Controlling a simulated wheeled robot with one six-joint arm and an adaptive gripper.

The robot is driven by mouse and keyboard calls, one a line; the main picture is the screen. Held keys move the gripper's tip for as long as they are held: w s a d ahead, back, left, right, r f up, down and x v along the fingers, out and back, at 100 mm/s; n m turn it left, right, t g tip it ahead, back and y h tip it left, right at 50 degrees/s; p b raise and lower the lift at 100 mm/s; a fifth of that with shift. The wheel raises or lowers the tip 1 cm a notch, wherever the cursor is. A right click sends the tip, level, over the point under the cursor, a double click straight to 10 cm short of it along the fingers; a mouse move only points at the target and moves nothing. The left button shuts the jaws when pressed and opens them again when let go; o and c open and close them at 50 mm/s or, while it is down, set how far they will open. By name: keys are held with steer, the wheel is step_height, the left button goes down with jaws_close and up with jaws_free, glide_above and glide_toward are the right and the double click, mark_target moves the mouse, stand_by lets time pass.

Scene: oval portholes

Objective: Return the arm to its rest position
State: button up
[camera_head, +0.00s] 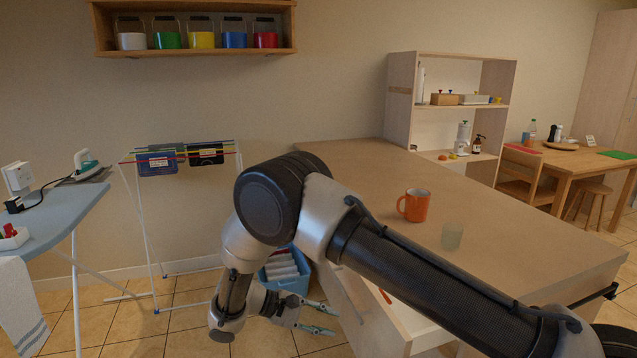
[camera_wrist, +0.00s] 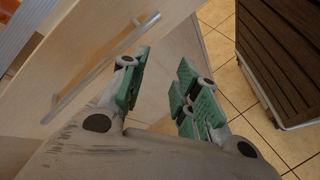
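My gripper (camera_head: 328,319) hangs low beside the left end of the wooden counter (camera_head: 500,215), below the counter top. Its green-padded fingers are apart, with nothing between them. In the wrist view my gripper (camera_wrist: 165,75) shows the same open gap, with a pale wooden front and a bar handle (camera_wrist: 105,72) close by on the left. My arm is bent, reaching from the lower right across the front of the counter, and hides part of its front.
An open drawer (camera_head: 408,322) lies under the forearm. A blue bin (camera_head: 287,270) stands behind my gripper. An ironing board (camera_head: 50,215) and drying rack (camera_head: 150,240) stand left. Tiled floor is free between.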

steer(key=s+d+r+m+g+y, duration=0.1)
steer(key=s+d+r+g+y, duration=0.2)
steer(key=d+r, duration=0.6)
steer(key=s+d+r+m+g+y, duration=0.1)
steer(key=s+d+r+y, duration=0.2)
steer(key=d+r+y, duration=0.55)
steer(key=s+d+r+m+t+y, duration=0.1)
steer(key=s+d+r+m+t, duration=0.6)
steer(key=s+d+r, duration=0.7)
steer(key=d+r, duration=0.3)
steer(key=r, duration=0.1)
steer(key=shift+d, duration=0.3)
